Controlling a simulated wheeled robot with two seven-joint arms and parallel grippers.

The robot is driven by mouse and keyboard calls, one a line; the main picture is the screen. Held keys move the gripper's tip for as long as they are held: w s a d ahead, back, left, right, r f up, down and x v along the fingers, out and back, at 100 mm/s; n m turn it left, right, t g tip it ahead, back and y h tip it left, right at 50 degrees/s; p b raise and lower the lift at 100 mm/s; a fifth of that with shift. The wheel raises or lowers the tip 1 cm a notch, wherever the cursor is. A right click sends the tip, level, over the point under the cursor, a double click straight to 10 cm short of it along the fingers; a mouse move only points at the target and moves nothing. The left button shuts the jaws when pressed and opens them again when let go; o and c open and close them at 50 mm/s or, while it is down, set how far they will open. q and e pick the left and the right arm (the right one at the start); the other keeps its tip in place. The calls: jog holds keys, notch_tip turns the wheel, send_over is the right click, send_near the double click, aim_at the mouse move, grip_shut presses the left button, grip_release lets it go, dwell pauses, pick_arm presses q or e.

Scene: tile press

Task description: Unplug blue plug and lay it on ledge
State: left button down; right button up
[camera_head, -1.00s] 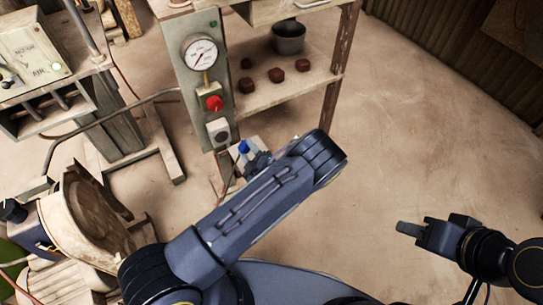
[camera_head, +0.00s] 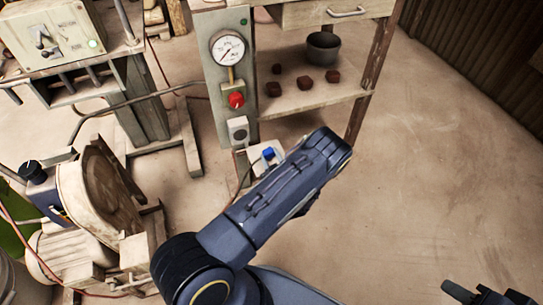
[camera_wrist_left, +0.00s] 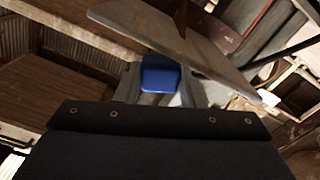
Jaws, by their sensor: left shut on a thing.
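The blue plug (camera_head: 268,153) shows in the head view just right of and below the pillar's socket box (camera_head: 238,128), apart from the socket. In the left wrist view the blue plug (camera_wrist_left: 160,74) sits between the fingers of my left gripper (camera_wrist_left: 158,92), which is shut on it. In the head view my left forearm hides most of that gripper. A pale ledge (camera_head: 241,160) shows low at the pillar's foot, partly hidden by my arm. My right gripper (camera_head: 458,292) is at the bottom right edge, empty-looking and partly cut off.
The pillar carries a gauge (camera_head: 228,48) and a red button (camera_head: 236,100). A shelf (camera_head: 300,98) to its right holds a grey pot (camera_head: 323,47) and several brown lumps. A machine with a round drum (camera_head: 108,190) stands at left. The floor at right is clear.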

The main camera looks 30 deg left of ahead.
pick_arm(q)
jog(key=shift+f+b, duration=0.3)
jog(key=shift+f, duration=0.45)
jog(key=c, duration=0.9)
grip_release()
jog(key=shift+o, duration=0.2)
jog(key=shift+s+f, duration=0.1)
jog(key=s+d+r+p, duration=0.5)
jog(key=d+r+p, duration=0.1)
jog(key=r, duration=0.1)
jog(key=shift+r, duration=0.15)
